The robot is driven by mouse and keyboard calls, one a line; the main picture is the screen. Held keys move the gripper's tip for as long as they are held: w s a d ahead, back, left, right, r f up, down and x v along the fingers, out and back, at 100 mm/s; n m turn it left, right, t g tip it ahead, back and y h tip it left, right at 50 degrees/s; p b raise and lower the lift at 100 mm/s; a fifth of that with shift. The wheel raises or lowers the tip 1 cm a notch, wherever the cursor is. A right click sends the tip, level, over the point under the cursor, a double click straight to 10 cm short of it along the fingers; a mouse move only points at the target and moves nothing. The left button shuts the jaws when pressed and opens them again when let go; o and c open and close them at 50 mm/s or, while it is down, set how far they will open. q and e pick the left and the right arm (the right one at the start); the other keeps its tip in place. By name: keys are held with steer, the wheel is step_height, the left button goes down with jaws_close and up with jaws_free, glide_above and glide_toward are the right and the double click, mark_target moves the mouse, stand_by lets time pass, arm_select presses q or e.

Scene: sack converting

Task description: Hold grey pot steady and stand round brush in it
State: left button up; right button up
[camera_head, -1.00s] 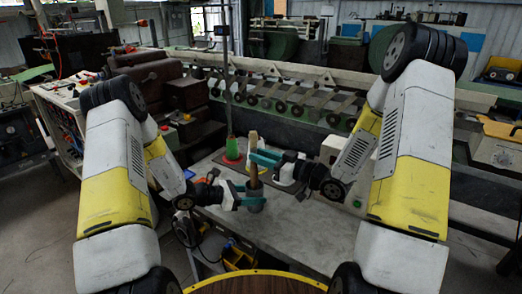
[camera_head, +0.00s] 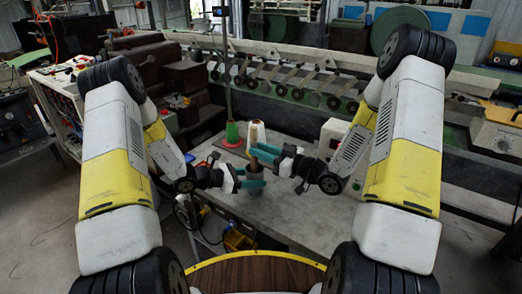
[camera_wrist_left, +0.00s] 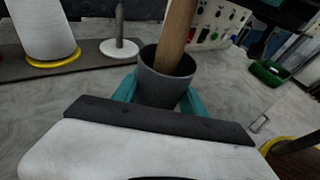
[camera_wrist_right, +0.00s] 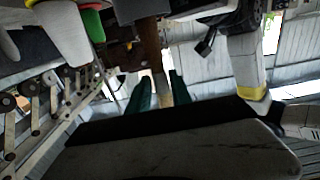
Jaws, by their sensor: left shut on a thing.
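The grey pot (camera_head: 256,190) stands at the front of the grey table. It is also in the left wrist view (camera_wrist_left: 160,90). My left gripper (camera_head: 254,184) is shut on the pot, with a teal finger on each side. The round brush (camera_wrist_left: 177,35) shows as a brown wooden shaft rising out of the pot, leaning slightly; its lower end is hidden inside. My right gripper (camera_head: 262,153) is at the top of the brush, above the pot. In the right wrist view its fingers (camera_wrist_right: 160,90) are apart, with the wooden shaft (camera_wrist_right: 151,45) between or just beyond them.
A white cone with a yellow base (camera_wrist_left: 50,45) and a spindle on a white disc (camera_wrist_left: 119,45) stand behind the pot. A green cone (camera_head: 232,132) stands at the back left of the table (camera_head: 310,215).

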steer(key=o, duration=0.4)
steer(key=v, duration=1.2)
stand_by(0.4)
arm_select(q)
steer(key=o, duration=1.4)
steer(key=shift+a, duration=0.1)
